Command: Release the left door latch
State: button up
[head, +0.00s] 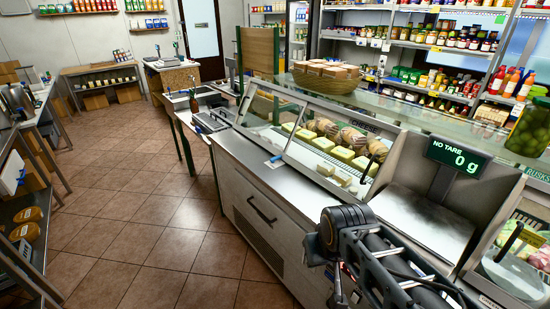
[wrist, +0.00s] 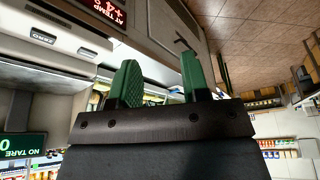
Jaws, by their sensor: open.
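The glass-fronted cheese case (head: 225,150) stands along the counter in the head view. Its left sliding door (head: 262,128) looks closed. A dark upright handle (head: 368,166) shows farther right. I cannot tell which fitting is the latch, or its state. My gripper (wrist: 160,62) shows in the wrist view with two green fingers apart and nothing between them. In the head view, my arm is at the lower right, in front of the counter; my fingertips cannot be made out there.
A scale with a "NO TARE 0 g" display (head: 458,157) stands on the counter at right; the display also shows in the wrist view (wrist: 22,146). A basket (head: 325,88) sits on top of the case. A drawer handle (head: 262,210) is on the counter front. The tiled floor at left is clear.

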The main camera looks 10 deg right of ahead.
aim_at(273, 160)
jog(key=u, duration=0.8)
jog(key=i, duration=0.95)
jog(key=u, duration=0.7)
jog(key=i, duration=0.8)
jog(key=z, duration=0.85)
jog(key=i, duration=0.75)
jog(key=z, duration=0.7)
